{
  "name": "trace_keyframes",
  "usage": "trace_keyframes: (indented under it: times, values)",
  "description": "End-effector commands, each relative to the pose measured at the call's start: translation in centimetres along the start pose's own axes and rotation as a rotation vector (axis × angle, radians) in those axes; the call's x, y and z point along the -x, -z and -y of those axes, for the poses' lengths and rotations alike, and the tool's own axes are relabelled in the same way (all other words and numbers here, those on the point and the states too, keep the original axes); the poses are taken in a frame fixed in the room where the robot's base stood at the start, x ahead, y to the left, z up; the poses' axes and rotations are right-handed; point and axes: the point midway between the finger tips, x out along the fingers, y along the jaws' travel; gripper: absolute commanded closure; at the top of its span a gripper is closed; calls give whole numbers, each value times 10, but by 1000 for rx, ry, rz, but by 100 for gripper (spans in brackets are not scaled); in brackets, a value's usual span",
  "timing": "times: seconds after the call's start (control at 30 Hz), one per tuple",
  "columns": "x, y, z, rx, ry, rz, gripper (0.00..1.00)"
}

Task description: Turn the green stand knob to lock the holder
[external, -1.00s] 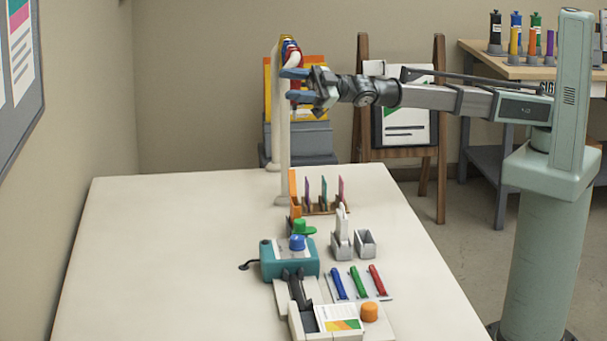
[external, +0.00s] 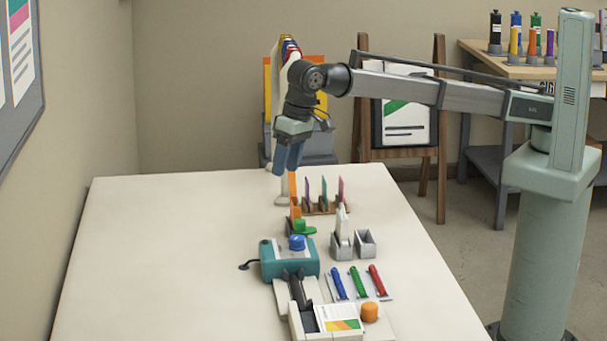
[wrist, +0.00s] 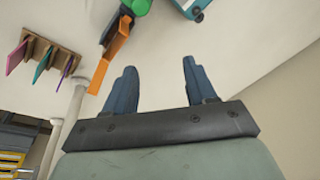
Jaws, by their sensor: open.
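The green stand knob (external: 303,226) sits low on the table, at the foot of an upright orange holder (external: 295,199), just behind the teal machine. In the wrist view the green knob (wrist: 136,6) shows at the top edge, partly cut off, with the orange holder (wrist: 109,60) reaching down from it. My gripper (external: 287,170) points down above the table, higher than the knob and behind it. Its two blue fingers (wrist: 157,85) are apart with nothing between them, and they do not touch the knob or the holder.
A teal machine (external: 275,265) with a blue knob (external: 297,242) stands in front of the green knob. A wooden rack (external: 325,207) with coloured cards and grey bins (external: 365,243) are to the right. A white post (external: 282,190) stands behind. The table's left side is clear.

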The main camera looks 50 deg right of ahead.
Motion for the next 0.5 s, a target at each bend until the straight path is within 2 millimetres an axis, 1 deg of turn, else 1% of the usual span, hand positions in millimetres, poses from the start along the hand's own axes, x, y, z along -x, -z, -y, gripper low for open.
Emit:
trace_keyframes:
  times: [0.03,0.1,0.2,0.3,0.37,0.5]
  values:
    - [3,-7,7,-35,-41,40,44]
    - [7,-17,7,-77,-93,85,44]
    - [11,-27,6,-116,-144,126,44]
    - [12,-32,5,-136,-171,143,44]
    - [10,-34,4,-140,-177,148,44]
    - [-5,-36,0,-140,-179,148,44]
